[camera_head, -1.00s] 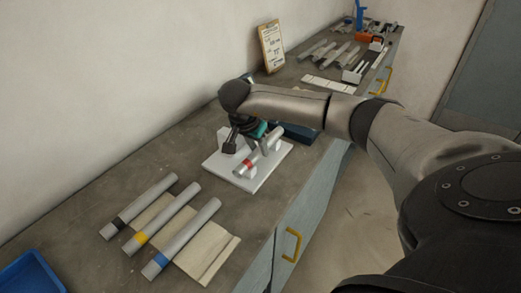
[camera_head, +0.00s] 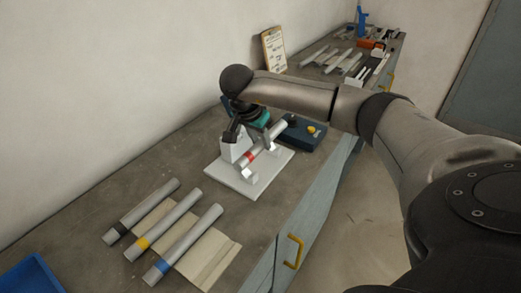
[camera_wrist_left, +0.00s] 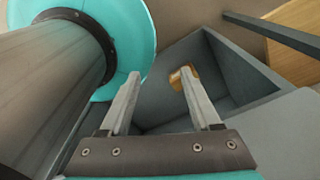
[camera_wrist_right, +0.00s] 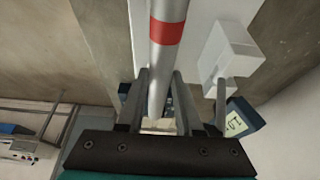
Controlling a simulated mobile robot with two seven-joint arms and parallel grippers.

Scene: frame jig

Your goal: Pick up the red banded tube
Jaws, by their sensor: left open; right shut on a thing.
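The red banded tube (camera_head: 270,139) is grey with a red band near its lower-left end. My right gripper (camera_head: 257,138) is shut on it above the white jig plate (camera_head: 222,176), and the tube appears raised clear of the jig's blocks. In the right wrist view the tube (camera_wrist_right: 167,12) runs between the two fingers (camera_wrist_right: 160,95), with the red band beyond the fingertips. My left gripper (camera_wrist_left: 160,78) shows only in the left wrist view; it is open and empty, near a grey drawer-like compartment (camera_wrist_left: 235,75).
Black, yellow (camera_head: 165,232) and blue banded tubes lie on a beige mat (camera_head: 212,262) at the front. A dark blue box (camera_head: 304,138) with a yellow button stands behind the jig. A blue tray (camera_head: 32,277) is at lower left. A clipboard (camera_head: 273,50) leans on the wall.

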